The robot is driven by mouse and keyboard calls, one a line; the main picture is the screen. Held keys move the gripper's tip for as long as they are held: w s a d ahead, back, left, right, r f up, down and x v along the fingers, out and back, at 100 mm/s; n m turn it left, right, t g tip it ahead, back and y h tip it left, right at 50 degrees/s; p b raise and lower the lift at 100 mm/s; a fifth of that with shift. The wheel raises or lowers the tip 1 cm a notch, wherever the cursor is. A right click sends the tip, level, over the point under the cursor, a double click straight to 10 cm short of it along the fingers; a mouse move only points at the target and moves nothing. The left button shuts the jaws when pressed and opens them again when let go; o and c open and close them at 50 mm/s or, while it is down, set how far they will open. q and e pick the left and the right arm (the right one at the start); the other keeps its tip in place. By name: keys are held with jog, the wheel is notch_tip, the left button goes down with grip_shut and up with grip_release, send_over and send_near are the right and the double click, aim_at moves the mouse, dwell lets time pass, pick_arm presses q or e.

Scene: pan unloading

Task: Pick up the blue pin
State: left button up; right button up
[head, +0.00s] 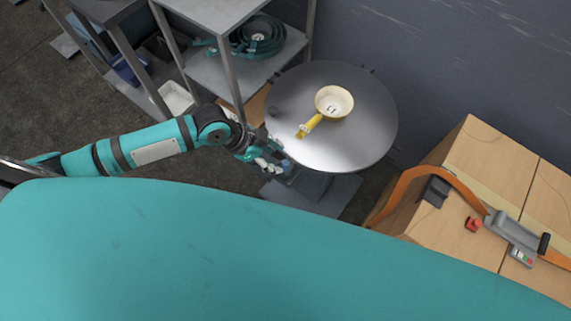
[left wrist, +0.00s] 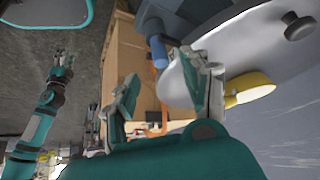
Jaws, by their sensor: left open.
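A blue cylinder (left wrist: 158,50), which looks like the blue pin, stands out at the round table's edge in the left wrist view. A small blue spot (head: 286,163) shows at that edge in the head view. My left gripper (head: 270,163) is at the table's near left edge, close to the blue spot. In the left wrist view its two fingers (left wrist: 165,92) are apart, with the cylinder just beyond them. A pale rounded shape (left wrist: 178,82) lies by the right finger; I cannot tell what it is. My right gripper (left wrist: 62,68) shows small at the left.
The round grey table (head: 370,125) holds a cream pan (head: 347,101) with a yellow handle (head: 312,124) and small dark things in it. A metal shelf (head: 205,72) stands left of the table. Wooden boxes (head: 480,165) stand at the right. Much of the table top is clear.

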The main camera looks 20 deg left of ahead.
aim_at(285, 163)
pick_arm(q)
jog(key=x, duration=0.4)
jog(key=shift+w, duration=0.1)
grip_shut()
